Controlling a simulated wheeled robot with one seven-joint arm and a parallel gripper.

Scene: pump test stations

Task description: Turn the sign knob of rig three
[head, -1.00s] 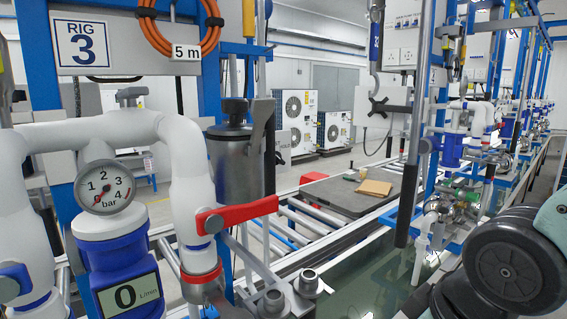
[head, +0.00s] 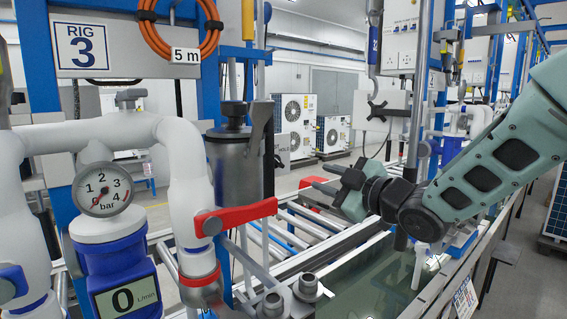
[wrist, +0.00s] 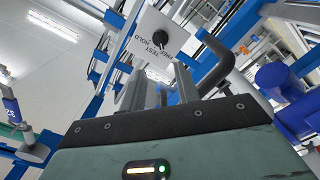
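A white sign plate (wrist: 155,40) with the words TEST and HOLD shows in the wrist view, tilted in the picture. A black round knob (wrist: 160,39) sits on it. In the head view a grey plate with HOLD lettering (head: 283,147) is partly hidden behind the grey cylinder of rig three; its knob is not clear there. The rig three label (head: 83,46) is at the upper left. My gripper (head: 314,174) points left in the head view, to the right of that plate. In the wrist view my gripper (wrist: 158,82) has its fingers apart and empty, short of the knob.
A grey cylinder (head: 233,165) and a red lever handle (head: 236,216) stand left of my gripper. A dark upright post (head: 412,130) is close to my arm. A dark bent handle (wrist: 233,72) is right of the fingers. Rollers (head: 300,235) run below.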

